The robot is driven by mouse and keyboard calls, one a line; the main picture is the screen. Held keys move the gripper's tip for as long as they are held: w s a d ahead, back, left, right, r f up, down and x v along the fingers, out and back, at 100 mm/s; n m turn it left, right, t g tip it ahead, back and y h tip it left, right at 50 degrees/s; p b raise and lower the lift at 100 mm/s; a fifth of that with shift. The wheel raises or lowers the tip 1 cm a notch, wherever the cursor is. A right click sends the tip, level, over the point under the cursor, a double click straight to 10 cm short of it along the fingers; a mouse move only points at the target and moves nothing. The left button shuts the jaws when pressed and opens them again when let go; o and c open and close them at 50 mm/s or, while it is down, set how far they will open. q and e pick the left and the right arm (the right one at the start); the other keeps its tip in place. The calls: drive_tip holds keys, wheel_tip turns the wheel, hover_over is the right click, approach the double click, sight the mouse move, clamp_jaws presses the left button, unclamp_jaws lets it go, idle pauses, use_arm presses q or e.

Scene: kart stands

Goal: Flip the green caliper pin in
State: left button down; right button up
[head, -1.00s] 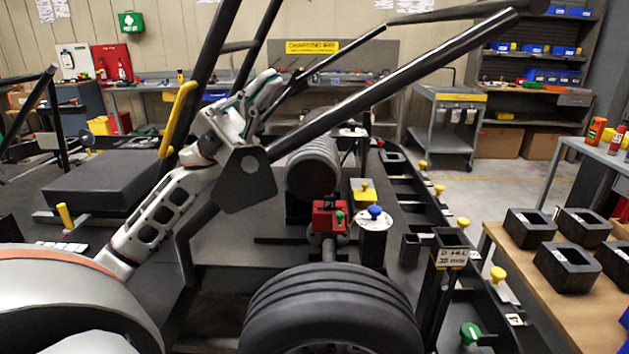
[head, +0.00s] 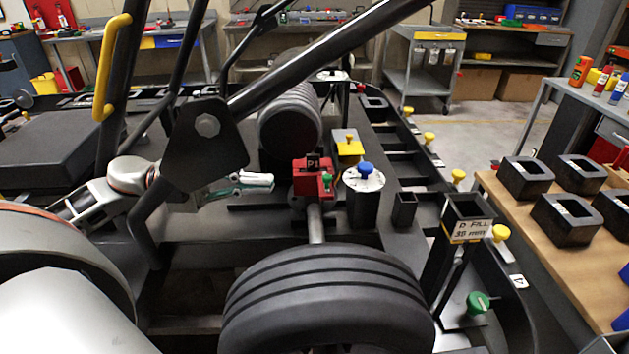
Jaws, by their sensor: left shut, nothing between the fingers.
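The red caliper (head: 312,180) marked P1 sits on the axle behind the front black tyre. The small green caliper pin (head: 328,183) sticks out of the caliper's right side; how far in it sits is too small to tell. My left gripper (head: 270,181) is shut and empty. Its fingertips point right at the caliper, at about its height in the picture, with a visible gap to it. The kart's black frame plate partly hides my left arm. My right gripper is not in view.
A black frame bar and plate (head: 207,145) cross close to my left arm. A black tyre (head: 325,300) is in front. Right of the caliper stand a blue-knobbed canister (head: 364,190) and a yellow-knobbed block (head: 348,146). A green knob (head: 478,302) is at lower right.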

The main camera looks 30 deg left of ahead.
sight(326, 176)
use_arm(q)
drive_tip(key=x, duration=1)
drive_tip(key=shift+b, duration=0.35)
drive_tip(key=w+a, duration=0.1)
drive_tip(key=w+a+b, duration=0.1)
drive_tip(key=shift+w+f, duration=0.15)
drive_tip(key=shift+w, duration=0.25)
drive_tip(key=shift+a, duration=0.1)
drive_tip(key=shift+w, duration=0.1)
drive_tip(key=shift+a, duration=0.15)
